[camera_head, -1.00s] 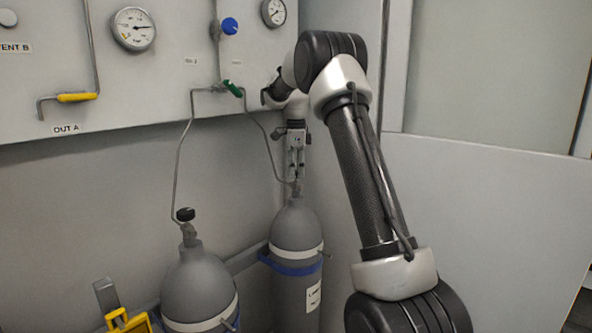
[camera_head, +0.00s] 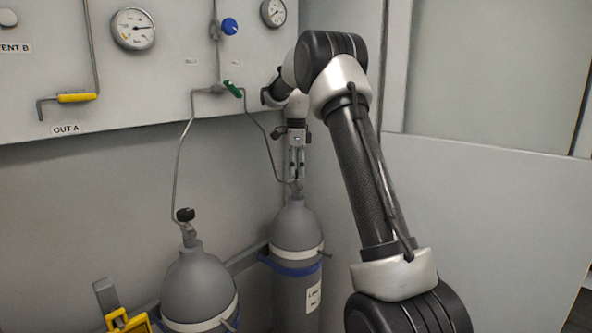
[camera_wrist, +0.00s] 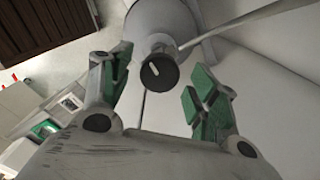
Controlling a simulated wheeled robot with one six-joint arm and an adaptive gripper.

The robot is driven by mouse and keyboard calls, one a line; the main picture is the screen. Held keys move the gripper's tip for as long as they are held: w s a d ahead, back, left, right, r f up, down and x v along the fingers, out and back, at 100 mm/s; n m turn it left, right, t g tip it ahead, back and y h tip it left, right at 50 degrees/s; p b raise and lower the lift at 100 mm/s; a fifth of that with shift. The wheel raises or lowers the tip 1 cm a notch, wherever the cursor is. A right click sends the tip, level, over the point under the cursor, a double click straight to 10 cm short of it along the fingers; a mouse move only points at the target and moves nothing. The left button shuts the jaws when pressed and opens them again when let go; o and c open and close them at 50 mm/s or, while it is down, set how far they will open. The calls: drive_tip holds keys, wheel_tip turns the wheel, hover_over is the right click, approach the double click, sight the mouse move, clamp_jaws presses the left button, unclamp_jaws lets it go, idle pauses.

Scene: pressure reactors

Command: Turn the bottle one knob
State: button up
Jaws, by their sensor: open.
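Two grey gas bottles stand against the wall, a nearer left bottle (camera_head: 198,285) and a right bottle (camera_head: 296,230) behind it. My gripper (camera_head: 297,172) points down at the top of the right bottle and hides its knob in the head view. In the wrist view, a round black knob (camera_wrist: 160,72) with a white line sits between the two open, green-padded fingers of my gripper (camera_wrist: 158,80). The left bottle's black knob (camera_head: 185,215) is uncovered. I cannot read which bottle is numbered one.
A grey panel with gauges (camera_head: 133,28), a blue knob (camera_head: 229,26), a green valve handle (camera_head: 233,89) and a yellow handle (camera_head: 77,97) hangs above. Thin metal pipes run down to both bottles. A blue strap (camera_head: 292,268) circles the right bottle. A wall stands close on the right.

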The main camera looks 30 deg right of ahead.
wheel_tip(320, 180, up, 12)
idle(0.4)
drive_tip(key=shift+f, duration=0.1)
drive_tip(key=n, duration=0.8)
hover_over(297, 172)
wheel_tip(297, 172, down, 6)
drive_tip(key=shift+r, duration=0.15)
drive_tip(key=s+a+n+t, duration=0.1)
drive_tip(key=s+a+n, duration=0.2)
drive_tip(key=s, duration=1)
drive_tip(key=s+a+f+n+t, duration=0.1)
drive_tip(key=s+a+n+t, duration=0.1)
drive_tip(key=s+n, duration=0.5)
drive_tip(key=s+a+f+n+t, duration=0.1)
drive_tip(key=s+a+n, duration=0.4)
drive_tip(key=s, duration=1.5)
